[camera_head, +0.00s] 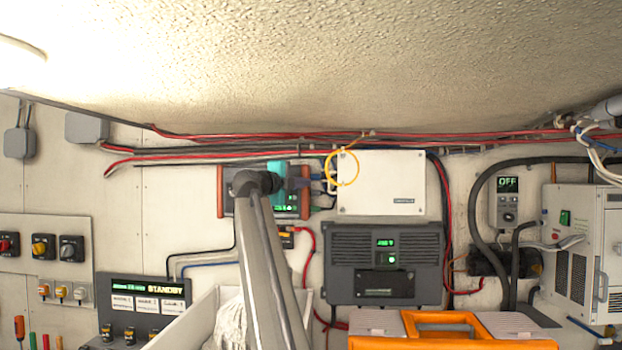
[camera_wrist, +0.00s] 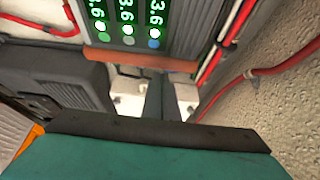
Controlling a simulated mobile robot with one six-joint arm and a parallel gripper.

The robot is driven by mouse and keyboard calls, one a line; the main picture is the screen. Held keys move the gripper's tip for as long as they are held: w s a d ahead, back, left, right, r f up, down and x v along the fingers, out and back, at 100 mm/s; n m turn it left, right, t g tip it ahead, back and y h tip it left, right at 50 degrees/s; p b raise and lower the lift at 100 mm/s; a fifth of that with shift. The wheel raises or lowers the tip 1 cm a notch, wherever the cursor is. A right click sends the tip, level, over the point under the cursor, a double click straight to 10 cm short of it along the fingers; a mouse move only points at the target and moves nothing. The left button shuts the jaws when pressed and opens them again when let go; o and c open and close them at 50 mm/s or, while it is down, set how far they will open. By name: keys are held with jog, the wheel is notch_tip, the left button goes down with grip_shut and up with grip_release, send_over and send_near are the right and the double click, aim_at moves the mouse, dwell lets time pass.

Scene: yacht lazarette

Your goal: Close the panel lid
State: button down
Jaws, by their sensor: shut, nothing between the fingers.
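The white panel lid (camera_head: 380,183) is the pale rectangular front of a box on the back wall, with a small label at its lower right. It looks roughly flat to the wall; I cannot tell whether it is fully closed. My gripper (camera_head: 299,184) is shut and empty, left of the lid, with its teal body in front of the display unit. In the wrist view the dark fingers (camera_wrist: 160,97) point to pale parts with small fittings, which I cannot name for sure. I cannot tell whether the fingers touch anything.
A yellow ring (camera_head: 342,167) overlaps the lid's upper left. The display unit with green figures (camera_wrist: 125,22) is close to my gripper. A dark charger (camera_head: 384,262) is below the lid. Red cables (camera_wrist: 270,70) run nearby. An orange toolbox (camera_head: 450,342) stands at the front.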

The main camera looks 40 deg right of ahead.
jog(key=shift+w+a+r+p, duration=0.1)
jog(key=shift+w+a+p, duration=1.1)
jog(key=shift+w, duration=0.1)
jog(key=shift+s, duration=0.1)
